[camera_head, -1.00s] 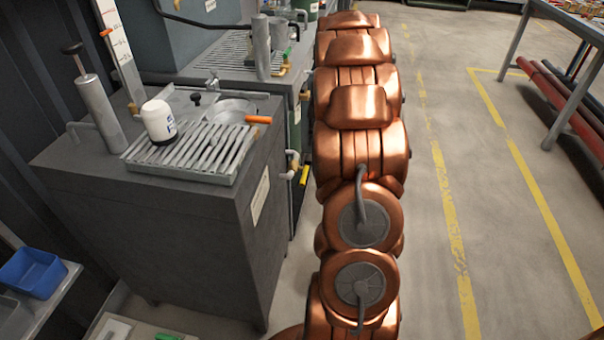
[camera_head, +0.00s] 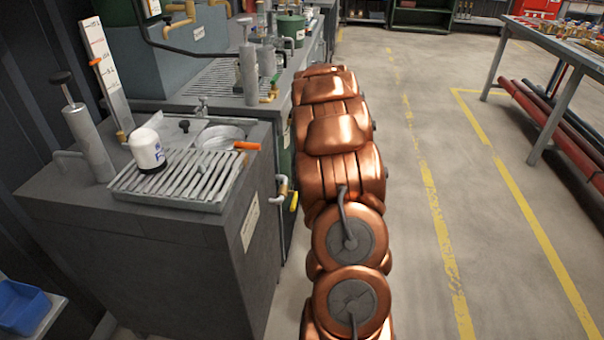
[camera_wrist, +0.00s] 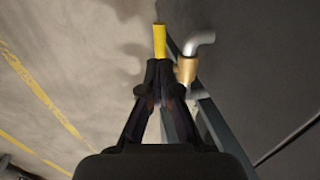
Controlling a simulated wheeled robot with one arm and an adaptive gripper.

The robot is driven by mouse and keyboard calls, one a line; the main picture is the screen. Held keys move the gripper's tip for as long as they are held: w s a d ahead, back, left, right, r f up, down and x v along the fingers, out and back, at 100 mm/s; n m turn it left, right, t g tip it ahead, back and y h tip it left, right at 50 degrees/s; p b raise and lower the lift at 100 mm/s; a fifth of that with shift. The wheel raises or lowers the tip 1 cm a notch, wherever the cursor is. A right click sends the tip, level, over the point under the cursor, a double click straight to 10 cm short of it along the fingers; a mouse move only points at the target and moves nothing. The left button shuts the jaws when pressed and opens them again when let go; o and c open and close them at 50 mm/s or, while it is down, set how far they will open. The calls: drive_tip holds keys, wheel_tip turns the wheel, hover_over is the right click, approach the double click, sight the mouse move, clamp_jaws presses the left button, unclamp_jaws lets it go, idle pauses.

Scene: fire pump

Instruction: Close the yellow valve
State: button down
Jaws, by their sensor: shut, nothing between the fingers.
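In the wrist view the yellow valve handle (camera_wrist: 160,41) points away from my gripper (camera_wrist: 159,66). The brass valve body (camera_wrist: 186,70) and a grey pipe elbow (camera_wrist: 199,41) are just right of the fingertips. My gripper is shut and empty, with its tips at the near end of the handle; I cannot tell whether they touch it. In the head view a yellow handle (camera_head: 294,201) hangs under a brass fitting (camera_head: 283,186) on the dark bench's right side, left of my arm. My gripper is hidden there.
The dark bench (camera_head: 130,260) carries a slatted rack (camera_head: 180,180), a white filter (camera_head: 147,150) and an orange handle (camera_head: 247,146). A second bench (camera_head: 200,97) stands behind. A table with red pipes (camera_head: 550,105) is at right. The floor (camera_head: 410,200) between is clear.

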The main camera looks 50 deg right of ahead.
sight(294, 202)
drive_tip(key=shift+w+a+f, duration=0.1)
drive_tip(key=shift+w+f, duration=0.05)
drive_tip(key=shift+f, duration=0.75)
drive_tip(key=shift+w+a+f, duration=0.1)
drive_tip(key=shift+w+f, duration=0.1)
drive_tip(key=shift+f, duration=0.65)
drive_tip(key=shift+w+a+f, duration=0.1)
drive_tip(key=shift+w+f, duration=0.05)
drive_tip(key=shift+f, duration=0.75)
